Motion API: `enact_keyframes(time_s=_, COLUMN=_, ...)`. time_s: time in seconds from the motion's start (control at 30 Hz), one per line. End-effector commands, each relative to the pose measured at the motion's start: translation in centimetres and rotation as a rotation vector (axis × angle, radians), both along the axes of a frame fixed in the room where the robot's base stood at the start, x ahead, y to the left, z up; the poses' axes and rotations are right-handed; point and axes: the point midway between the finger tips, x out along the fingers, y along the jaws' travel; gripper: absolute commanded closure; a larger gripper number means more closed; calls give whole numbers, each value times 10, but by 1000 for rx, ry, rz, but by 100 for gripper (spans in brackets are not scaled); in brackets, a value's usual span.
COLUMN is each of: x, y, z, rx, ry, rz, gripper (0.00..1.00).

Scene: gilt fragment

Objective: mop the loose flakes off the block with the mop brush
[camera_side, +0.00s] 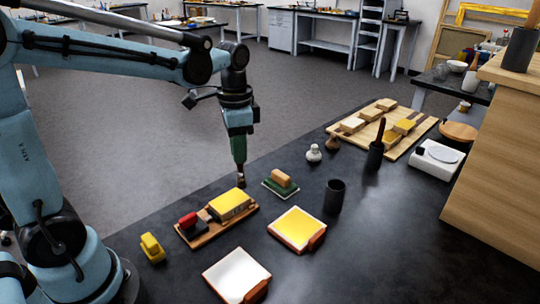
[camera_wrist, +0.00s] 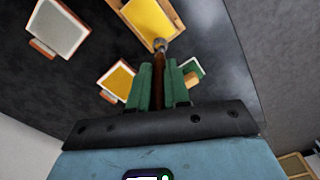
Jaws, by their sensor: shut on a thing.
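The gold-topped block (camera_side: 231,204) lies on a wooden tray (camera_side: 220,231) near the middle of the bench. Its gold face (camera_wrist: 153,18) also fills the top of the wrist view. My gripper (camera_side: 239,160) is shut on the mop brush (camera_side: 241,180), which points down. Single loose flakes are too small to make out.
A red-and-black tool (camera_side: 190,222) shares the tray. A yellow piece (camera_side: 152,247) stands left. A green pad with a tan block (camera_side: 280,184), a gold-faced tile (camera_side: 297,229), a white tile (camera_side: 237,275) and a dark cup (camera_side: 334,195) stand around.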

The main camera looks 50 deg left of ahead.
Motion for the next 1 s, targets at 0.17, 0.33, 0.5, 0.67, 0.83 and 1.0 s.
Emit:
enact_keyframes(time_s=0.17, x=-1, y=0, z=16, rx=0, ry=0, rz=0, gripper=100)
enact_keyframes(time_s=0.33, x=0, y=0, z=31, rx=0, ry=0, rz=0, gripper=100)
enact_keyframes(time_s=0.5, x=0, y=0, z=46, rx=0, ry=0, rz=0, gripper=100)
enact_keyframes(time_s=0.67, x=-1, y=0, z=58, rx=0, ry=0, rz=0, gripper=100)
enact_keyframes(time_s=0.83, x=-1, y=0, z=62, rx=0, ry=0, rz=0, gripper=100)
enact_keyframes(time_s=1.0, x=-1, y=0, z=62, rx=0, ry=0, rz=0, gripper=100)
